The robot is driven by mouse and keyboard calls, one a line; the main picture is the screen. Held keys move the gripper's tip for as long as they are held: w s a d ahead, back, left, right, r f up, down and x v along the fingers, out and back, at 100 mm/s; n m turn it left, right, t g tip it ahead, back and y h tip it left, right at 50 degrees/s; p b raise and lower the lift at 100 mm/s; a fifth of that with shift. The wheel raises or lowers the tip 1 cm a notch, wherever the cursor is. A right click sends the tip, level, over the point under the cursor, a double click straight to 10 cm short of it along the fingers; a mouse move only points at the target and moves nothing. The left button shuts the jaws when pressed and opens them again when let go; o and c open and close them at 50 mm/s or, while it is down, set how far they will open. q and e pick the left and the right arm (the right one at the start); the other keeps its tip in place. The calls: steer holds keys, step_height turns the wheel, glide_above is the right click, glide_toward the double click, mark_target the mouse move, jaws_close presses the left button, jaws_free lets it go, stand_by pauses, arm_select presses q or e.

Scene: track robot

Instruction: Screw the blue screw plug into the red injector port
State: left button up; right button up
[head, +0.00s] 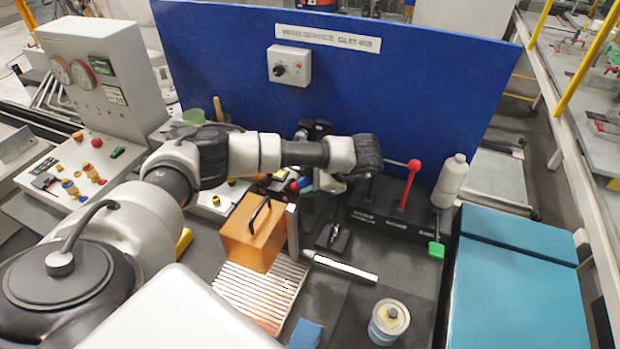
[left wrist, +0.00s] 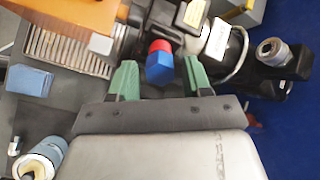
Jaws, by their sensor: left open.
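In the left wrist view, the blue screw plug (left wrist: 160,70) sits between the two green fingers of my left gripper (left wrist: 159,66), with a visible gap on each side. The red injector port (left wrist: 160,46) shows just beyond the plug, in line with it. They look touching, but I cannot tell how far the plug is seated. In the head view, the port and plug are a small red and blue patch (head: 300,184) beside my left wrist. My left gripper is open; its fingers are not clear in the head view. My right gripper is not in view.
An orange box (head: 252,235) with a black handle stands by a ribbed metal plate (head: 262,290). A red lever (head: 409,185) and a white bottle (head: 450,180) stand to the right. A blue panel (head: 420,90) rises behind. A round canister (head: 388,322) and blue block (head: 305,334) are in front.

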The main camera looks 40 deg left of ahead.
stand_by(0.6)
arm_select(q)
jaws_close()
steer(key=m, duration=0.7)
steer(key=shift+m+b, duration=0.3)
steer(key=shift+b, duration=0.05)
steer(key=m, duration=0.4)
steer(key=shift+m, duration=0.3)
